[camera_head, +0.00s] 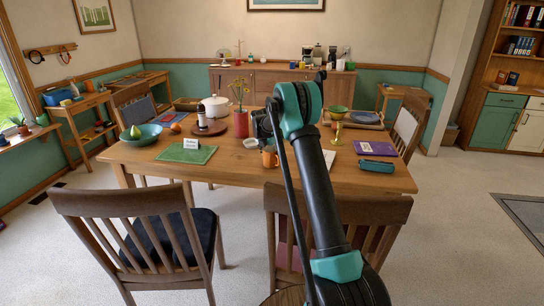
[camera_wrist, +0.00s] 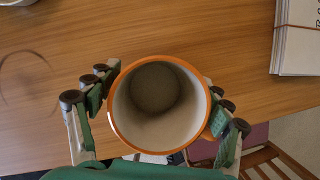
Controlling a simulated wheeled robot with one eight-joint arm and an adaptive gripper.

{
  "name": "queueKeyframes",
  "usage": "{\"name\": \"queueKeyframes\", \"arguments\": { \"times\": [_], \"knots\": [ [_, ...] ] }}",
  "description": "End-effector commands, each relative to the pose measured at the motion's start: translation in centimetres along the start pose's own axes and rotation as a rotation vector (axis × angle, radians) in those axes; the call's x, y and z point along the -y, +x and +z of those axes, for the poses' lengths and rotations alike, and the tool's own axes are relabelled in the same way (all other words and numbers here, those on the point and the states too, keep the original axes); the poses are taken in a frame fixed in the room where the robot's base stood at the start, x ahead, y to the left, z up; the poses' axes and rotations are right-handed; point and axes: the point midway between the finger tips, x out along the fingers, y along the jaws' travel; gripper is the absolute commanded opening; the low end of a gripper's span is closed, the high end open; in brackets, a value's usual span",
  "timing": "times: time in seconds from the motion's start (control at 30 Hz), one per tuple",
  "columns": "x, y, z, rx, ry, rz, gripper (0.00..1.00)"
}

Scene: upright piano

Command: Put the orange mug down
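The orange mug (camera_head: 269,158) shows below the end of my arm, over the middle of the dining table (camera_head: 230,165). In the wrist view the mug (camera_wrist: 160,140) is seen from above, with an orange rim and a pale, empty inside. My gripper (camera_wrist: 158,105) has its fingers against the mug's left and right sides, so it is shut on the mug. The mug looks upright. I cannot tell whether its base touches the table. My arm hides part of the table to the right of the mug.
A white stack of paper (camera_wrist: 298,38) lies near the mug. Bare wood lies left of the mug. Chairs stand in front.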

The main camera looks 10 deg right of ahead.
Motion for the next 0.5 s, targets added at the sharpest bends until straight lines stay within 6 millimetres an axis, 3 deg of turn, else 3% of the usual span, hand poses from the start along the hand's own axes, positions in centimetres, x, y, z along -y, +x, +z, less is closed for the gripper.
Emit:
{"name": "queueKeyframes", "arguments": {
  "times": [0.33, 0.5],
  "knots": [
    [0.0, -0.2, 0.1, 0.0, 0.0, 0.0, 0.83],
    [0.0, -2.1, 0.1, 0.0, -0.001, 0.0, 0.83]
  ]
}}
